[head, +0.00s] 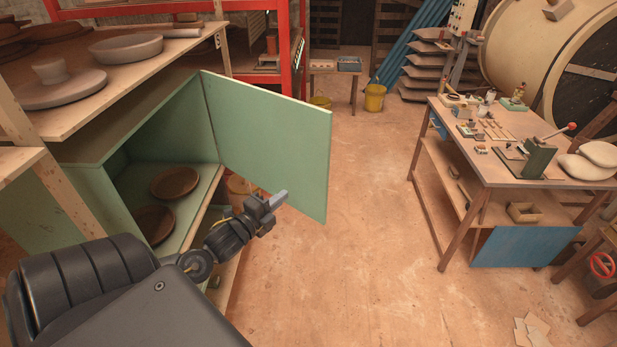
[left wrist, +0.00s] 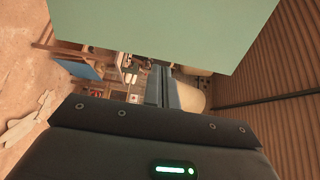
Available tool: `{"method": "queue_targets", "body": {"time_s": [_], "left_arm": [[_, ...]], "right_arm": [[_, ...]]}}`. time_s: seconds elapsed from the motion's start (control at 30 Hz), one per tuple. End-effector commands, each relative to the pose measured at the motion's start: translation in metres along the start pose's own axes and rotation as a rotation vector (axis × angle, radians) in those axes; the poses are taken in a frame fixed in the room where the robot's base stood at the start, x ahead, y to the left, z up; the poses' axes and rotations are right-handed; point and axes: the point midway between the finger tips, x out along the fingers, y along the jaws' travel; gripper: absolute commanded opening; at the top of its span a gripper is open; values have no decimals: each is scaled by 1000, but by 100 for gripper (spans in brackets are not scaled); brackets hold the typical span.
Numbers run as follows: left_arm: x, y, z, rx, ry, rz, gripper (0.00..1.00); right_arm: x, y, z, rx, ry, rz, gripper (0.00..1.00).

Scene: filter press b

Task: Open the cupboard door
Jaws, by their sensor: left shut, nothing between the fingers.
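The green cupboard (head: 85,190) stands at the left with its interior showing. Its door (head: 270,135) is swung wide open, standing out to the right from the far side of the opening. The same green panel fills the top of the left wrist view (left wrist: 160,30). My left gripper (head: 280,198) is shut and empty, in front of the door's lower part on the side facing me. Its shut fingers (left wrist: 160,88) also show in the left wrist view, close to the panel; I cannot tell whether they touch it. My right gripper is out of view.
Brown round dishes (head: 175,182) lie inside the cupboard. A wooden shelf (head: 130,100) with pottery stands above it. A workbench (head: 490,165) with tools stands at the right. The floor (head: 360,200) between is clear. A yellow bucket (head: 375,98) stands at the back.

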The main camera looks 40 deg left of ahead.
Motion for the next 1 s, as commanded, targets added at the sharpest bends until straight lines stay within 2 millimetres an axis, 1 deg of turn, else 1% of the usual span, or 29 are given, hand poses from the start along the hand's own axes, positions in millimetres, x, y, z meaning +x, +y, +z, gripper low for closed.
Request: {"method": "queue_targets", "body": {"time_s": [0.03,0.2,0.4,0.5,0.6,0.73,1.0], "left_arm": [[9,2,0,2,1,-5,0],[43,3,0,1,0,-7,0],[83,3,0,0,-1,-4,0],[99,2,0,-1,-1,-4,0],[112,2,0,-1,-1,-2,0],[122,1,0,-1,0,-2,0],[128,0,0,-2,0,1,0]], "right_arm": [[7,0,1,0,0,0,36],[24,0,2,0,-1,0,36],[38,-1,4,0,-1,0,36],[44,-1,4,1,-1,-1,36],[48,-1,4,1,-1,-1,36],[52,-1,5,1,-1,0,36],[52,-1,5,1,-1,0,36]]}}
